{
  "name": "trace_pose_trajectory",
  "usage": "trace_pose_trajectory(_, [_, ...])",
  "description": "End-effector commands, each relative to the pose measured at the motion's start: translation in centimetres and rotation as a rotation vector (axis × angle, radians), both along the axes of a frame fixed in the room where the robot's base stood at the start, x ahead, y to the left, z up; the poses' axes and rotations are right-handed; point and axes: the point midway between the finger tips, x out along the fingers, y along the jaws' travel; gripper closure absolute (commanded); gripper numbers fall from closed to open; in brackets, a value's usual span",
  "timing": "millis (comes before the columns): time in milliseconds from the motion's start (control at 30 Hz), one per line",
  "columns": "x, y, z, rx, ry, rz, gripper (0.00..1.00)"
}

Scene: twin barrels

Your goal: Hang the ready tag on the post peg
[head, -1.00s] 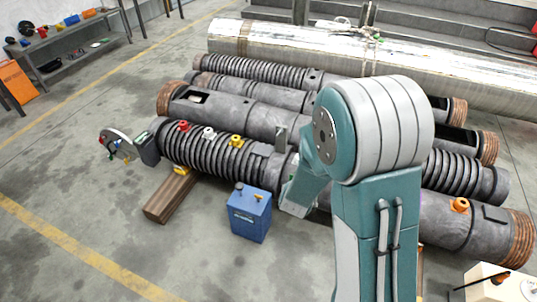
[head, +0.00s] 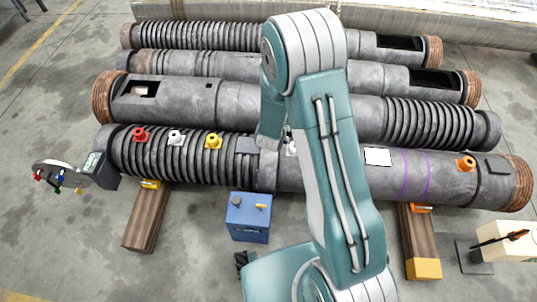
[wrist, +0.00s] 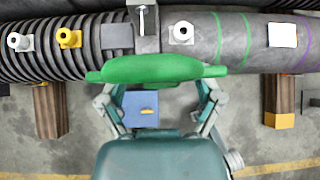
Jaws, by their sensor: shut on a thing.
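A green tag (wrist: 152,69), long and flat-looking, spans the space in front of my gripper (wrist: 158,86) in the wrist view. My gripper is shut on it, with its fingers partly hidden behind and below the tag. A grey upright post (wrist: 145,38) with a small pale metal peg (wrist: 142,14) stands just beyond the tag's upper edge. The tag overlaps the foot of the post in this view, and I cannot tell whether they touch. In the head view my arm hides the gripper, tag and post.
The near barrel (head: 330,172) carries red (head: 139,134), white (head: 176,137) and yellow (head: 213,141) fittings, and an orange one (head: 466,163) at right. A blue box (head: 248,217) stands on the floor before it. Wooden blocks (head: 146,217) support the barrel. More barrels lie behind.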

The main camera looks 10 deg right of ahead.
Motion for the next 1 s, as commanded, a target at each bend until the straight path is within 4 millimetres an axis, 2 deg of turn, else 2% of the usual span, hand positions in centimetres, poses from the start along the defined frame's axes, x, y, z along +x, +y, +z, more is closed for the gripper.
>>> trace_pose_trajectory(33, [0.4, 0.1, -1.9, -0.01, 0.01, 0.0, 0.58])
trace_pose_trajectory(300, [2.2, 0.4, -10.7, -0.069, 0.028, -0.006, 0.58])
trace_pose_trajectory(500, [2.0, 0.6, -17.5, -0.117, 0.04, -0.007, 0.58])
trace_pose_trajectory(600, [1.7, 0.5, -20.1, -0.136, 0.044, -0.008, 0.58])
trace_pose_trajectory(767, [1.3, 0.4, -22.3, -0.151, 0.047, -0.009, 0.58])
trace_pose_trajectory(1000, [1.7, 0.1, -22.6, -0.152, 0.045, -0.01, 0.58])
